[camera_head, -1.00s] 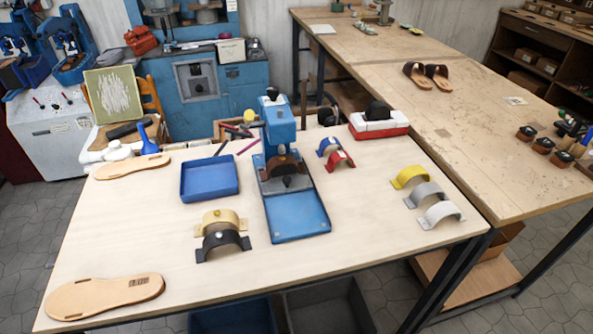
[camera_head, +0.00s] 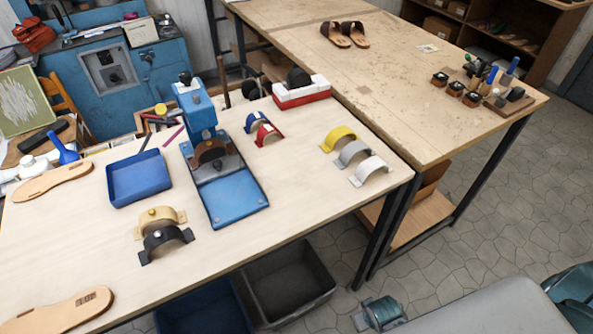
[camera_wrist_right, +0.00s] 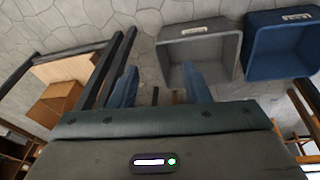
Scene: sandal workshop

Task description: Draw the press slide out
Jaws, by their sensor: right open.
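The blue press (camera_head: 197,112) stands on the wooden table in the head view. A brown curved strap (camera_head: 208,151) sits under the press head, at the back of the plate. My right gripper (camera_wrist_right: 160,88) shows in the right wrist view with its two blue fingers apart and nothing between them. It is over the floor, away from the press. My left gripper is in neither view.
A blue tray (camera_head: 139,178) and tan and black straps (camera_head: 165,242) lie left of the press. Red and blue straps (camera_head: 264,130) and yellow, grey and white straps (camera_head: 355,155) lie right. A grey bin (camera_head: 290,283) and a blue bin (camera_wrist_right: 283,45) stand below the front edge.

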